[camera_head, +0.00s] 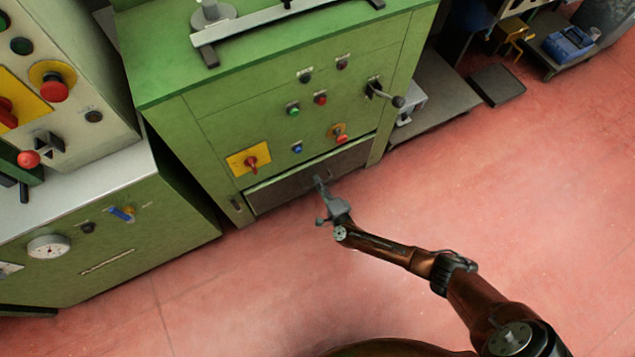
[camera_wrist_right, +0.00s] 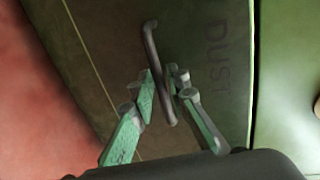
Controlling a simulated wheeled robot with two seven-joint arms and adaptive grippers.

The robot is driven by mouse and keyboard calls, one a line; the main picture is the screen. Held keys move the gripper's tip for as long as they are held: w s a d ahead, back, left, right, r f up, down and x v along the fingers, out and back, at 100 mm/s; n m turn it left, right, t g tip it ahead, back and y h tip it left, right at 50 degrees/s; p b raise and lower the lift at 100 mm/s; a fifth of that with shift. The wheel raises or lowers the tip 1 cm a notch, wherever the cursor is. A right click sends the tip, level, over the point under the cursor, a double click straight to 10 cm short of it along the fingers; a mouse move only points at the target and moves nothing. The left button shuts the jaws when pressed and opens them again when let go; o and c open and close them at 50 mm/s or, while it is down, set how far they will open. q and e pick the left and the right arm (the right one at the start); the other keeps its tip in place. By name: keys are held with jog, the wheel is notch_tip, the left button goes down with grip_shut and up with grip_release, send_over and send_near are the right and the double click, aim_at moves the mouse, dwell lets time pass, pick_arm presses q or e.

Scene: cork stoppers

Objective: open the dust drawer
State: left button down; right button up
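The dust drawer (camera_head: 282,190) is the dark panel low on the front of the green machine, and it looks shut. In the right wrist view its face (camera_wrist_right: 215,85) carries the word DUST and a thin dark bar handle (camera_wrist_right: 150,45). My right gripper (camera_head: 321,188) is at the drawer front. In the wrist view its two green-grey fingers (camera_wrist_right: 164,85) stand on either side of the handle, apart, with the bar between them. Whether they touch the bar is hard to tell. My left gripper is not in view.
The green machine (camera_head: 220,110) has several buttons, a red switch on a yellow plate (camera_head: 250,160) and a lever (camera_head: 385,94) above the drawer. Another green cabinet (camera_head: 100,240) stands at left. The red floor (camera_head: 250,290) before the drawer is clear apart from my arm.

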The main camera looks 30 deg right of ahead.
jog(key=shift+c, duration=0.6)
grip_shut()
jog(key=shift+s, duration=0.1)
